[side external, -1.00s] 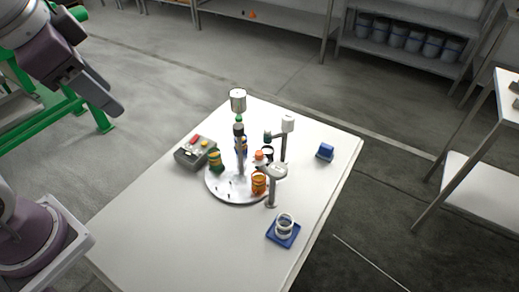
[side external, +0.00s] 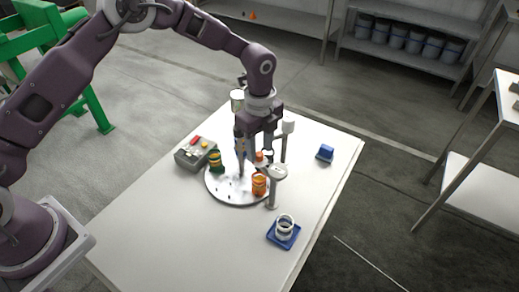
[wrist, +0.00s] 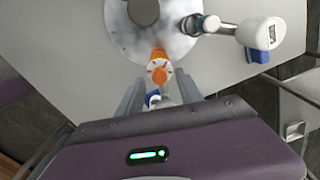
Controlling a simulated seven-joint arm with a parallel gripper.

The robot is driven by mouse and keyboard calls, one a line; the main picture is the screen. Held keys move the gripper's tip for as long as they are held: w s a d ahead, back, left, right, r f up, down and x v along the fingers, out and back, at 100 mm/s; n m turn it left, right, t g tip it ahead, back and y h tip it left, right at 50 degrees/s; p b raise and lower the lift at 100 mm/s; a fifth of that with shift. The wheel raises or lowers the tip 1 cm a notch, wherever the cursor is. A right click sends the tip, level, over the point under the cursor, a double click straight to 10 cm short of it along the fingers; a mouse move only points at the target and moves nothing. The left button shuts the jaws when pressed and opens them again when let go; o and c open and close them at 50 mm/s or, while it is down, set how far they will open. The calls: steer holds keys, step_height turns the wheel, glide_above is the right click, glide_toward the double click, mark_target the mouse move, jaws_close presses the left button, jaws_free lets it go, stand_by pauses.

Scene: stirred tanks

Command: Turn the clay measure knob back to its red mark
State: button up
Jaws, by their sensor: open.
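The clay measure appears to be the dispenser with an orange spout at the turntable's near right edge; its pale head (side external: 279,172) shows in the side view. In the wrist view, an orange knob (wrist: 160,73) sits on a round pale dial, just ahead of my fingers. Its red mark is too small to make out. My gripper (side external: 262,148) points down above and behind this head in the side view. In the wrist view my gripper (wrist: 160,92) is open and empty, its fingers on either side of the line to the knob. Contact is not visible.
The turntable (side external: 222,192) carries an orange jar (side external: 259,185) and a green jar (side external: 215,162). Another dispenser (side external: 288,125) stands behind. A grey control box (side external: 190,153), a blue block (side external: 325,153) and a blue tray (side external: 273,238) with white rings surround it. The table's front left is clear.

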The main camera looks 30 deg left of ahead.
steer(key=shift+f, duration=0.6)
jaws_close()
